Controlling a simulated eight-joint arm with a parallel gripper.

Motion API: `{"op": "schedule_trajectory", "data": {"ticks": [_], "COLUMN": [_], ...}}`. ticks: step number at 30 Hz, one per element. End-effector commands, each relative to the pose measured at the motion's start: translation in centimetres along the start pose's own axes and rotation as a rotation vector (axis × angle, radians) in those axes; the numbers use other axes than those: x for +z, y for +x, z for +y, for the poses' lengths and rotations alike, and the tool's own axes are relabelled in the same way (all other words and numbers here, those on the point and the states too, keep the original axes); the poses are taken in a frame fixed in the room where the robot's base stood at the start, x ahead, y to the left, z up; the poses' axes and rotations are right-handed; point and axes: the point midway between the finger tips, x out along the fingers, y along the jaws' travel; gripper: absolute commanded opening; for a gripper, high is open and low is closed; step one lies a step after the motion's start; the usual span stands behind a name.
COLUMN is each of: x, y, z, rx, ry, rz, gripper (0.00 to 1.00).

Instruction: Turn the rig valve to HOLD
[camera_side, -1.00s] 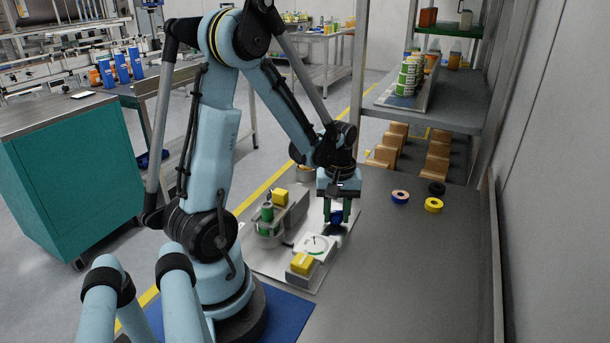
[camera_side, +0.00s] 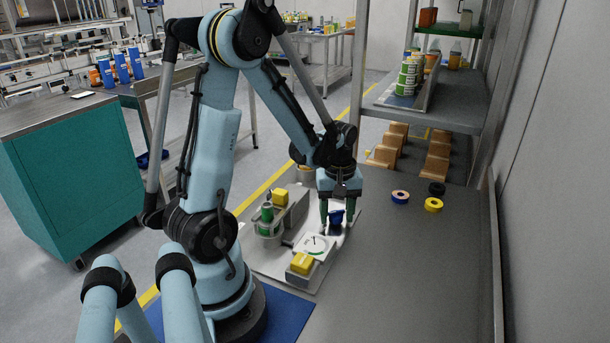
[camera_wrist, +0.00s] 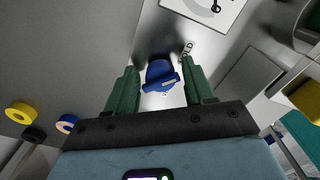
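The rig valve has a blue knob (camera_side: 335,216) on the grey rig plate (camera_side: 270,266). In the wrist view the blue knob (camera_wrist: 160,74) bears a pale bar on its near side. A printed label reading "OLD", its first letter unclear, lies just beyond it to the right (camera_wrist: 186,53). My gripper (camera_side: 337,211) is open, with its green fingers on either side of the knob. In the wrist view my gripper (camera_wrist: 160,70) shows a gap at the left finger; the right finger is very close, and contact is unclear. Other position labels are mostly hidden.
A white dial gauge (camera_side: 314,244) and a yellow block (camera_side: 302,262) stand close in front of the valve. Tape rolls (camera_side: 433,205) lie to the right. The grey table at front right is clear.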

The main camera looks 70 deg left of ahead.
Motion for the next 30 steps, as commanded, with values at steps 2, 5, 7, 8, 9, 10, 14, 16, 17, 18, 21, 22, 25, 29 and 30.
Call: {"op": "schedule_trajectory", "data": {"ticks": [2,5,7,8,9,10,14,16,17,18,21,22,25,29,30], "x": [0.0,0.0,-0.1,-0.1,-0.1,-0.1,-0.1,-0.1,-0.1,0.0,0.0,0.0,0.0,0.0,0.0], "y": [0.0,0.0,0.0,0.0,-0.1,-0.1,-0.8,-1.4,-1.8,-2.4,-3.8,-4.3,-5.8,-7.7,-8.3], "z": [0.0,0.0,0.0,0.0,0.0,0.0,0.0,0.0,0.0,0.0,0.0,0.0,0.0,0.0,0.0], "rx": [0.000,0.000,0.000,0.000,0.000,0.000,0.000,0.000,0.000,0.000,0.000,0.000,0.000,0.000,0.000], "ry": [0.000,0.001,0.001,0.001,0.001,0.001,0.001,0.001,0.001,0.001,0.001,0.001,0.001,0.001,0.001], "rz": [0.001,0.001,0.001,0.001,0.002,0.002,0.002,0.002,0.002,0.002,0.002,0.002,0.001,0.001,0.001], "gripper": [0.60,0.60,0.60,0.60,0.60,0.60,0.60,0.60,0.60,0.60,0.60,0.60,0.60,0.60,0.60]}}
